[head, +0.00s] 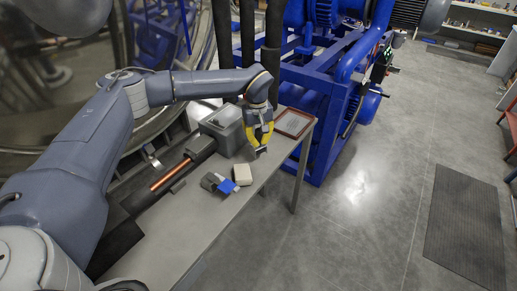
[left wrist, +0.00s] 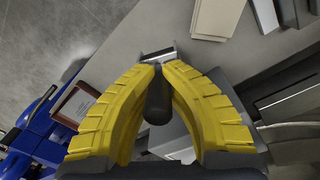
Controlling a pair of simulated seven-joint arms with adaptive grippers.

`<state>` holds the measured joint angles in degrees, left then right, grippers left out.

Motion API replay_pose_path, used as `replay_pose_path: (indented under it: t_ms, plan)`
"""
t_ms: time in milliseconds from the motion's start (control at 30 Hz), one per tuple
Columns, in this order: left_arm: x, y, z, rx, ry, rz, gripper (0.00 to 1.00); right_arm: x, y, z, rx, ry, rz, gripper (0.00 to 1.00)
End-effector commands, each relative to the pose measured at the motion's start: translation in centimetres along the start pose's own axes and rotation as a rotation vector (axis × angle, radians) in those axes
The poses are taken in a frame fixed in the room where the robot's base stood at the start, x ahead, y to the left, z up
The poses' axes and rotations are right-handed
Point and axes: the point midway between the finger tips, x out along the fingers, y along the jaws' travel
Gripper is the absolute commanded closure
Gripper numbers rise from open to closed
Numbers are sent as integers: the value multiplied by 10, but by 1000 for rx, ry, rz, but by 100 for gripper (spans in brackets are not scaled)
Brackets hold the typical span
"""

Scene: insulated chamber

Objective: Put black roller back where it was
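My left gripper (head: 261,142) is over the far end of the grey bench, between a grey box and a brown-framed panel. Its yellow fingers (left wrist: 158,68) close around a dark cylindrical piece, the black roller (left wrist: 157,100), in the left wrist view. A light metal part shows at the fingertips there. The roller is mostly hidden by the fingers in the head view. I cannot tell whether it touches the bench. My right gripper is not in view.
The grey bench (head: 205,215) holds the grey box (head: 225,130), the brown-framed panel (head: 294,122), a beige block (head: 242,174) and a blue-and-grey item (head: 226,187). Blue machinery (head: 310,90) stands behind the bench. Its front strip is clear.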

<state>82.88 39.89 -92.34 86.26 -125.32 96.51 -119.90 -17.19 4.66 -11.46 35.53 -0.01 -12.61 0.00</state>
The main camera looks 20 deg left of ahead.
Motion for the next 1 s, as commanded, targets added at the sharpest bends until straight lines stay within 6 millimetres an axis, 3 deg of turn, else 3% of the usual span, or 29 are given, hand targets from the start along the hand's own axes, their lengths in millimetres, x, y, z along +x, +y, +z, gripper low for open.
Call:
replay_pose_path:
  t_ms: [167, 433, 900, 933, 1000]
  plan:
    - [9, 0, 1, 0, -1, -1, 100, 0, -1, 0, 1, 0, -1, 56]
    - [40, -2, 2, 1, -2, -1, 100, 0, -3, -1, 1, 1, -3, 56]
    - [46, -2, 1, 1, 0, 0, 100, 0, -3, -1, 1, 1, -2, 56]
    - [46, -2, 1, 1, 0, 0, 90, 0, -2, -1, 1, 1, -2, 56]
    - [46, -2, 1, 1, 0, 0, 82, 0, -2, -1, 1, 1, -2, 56]
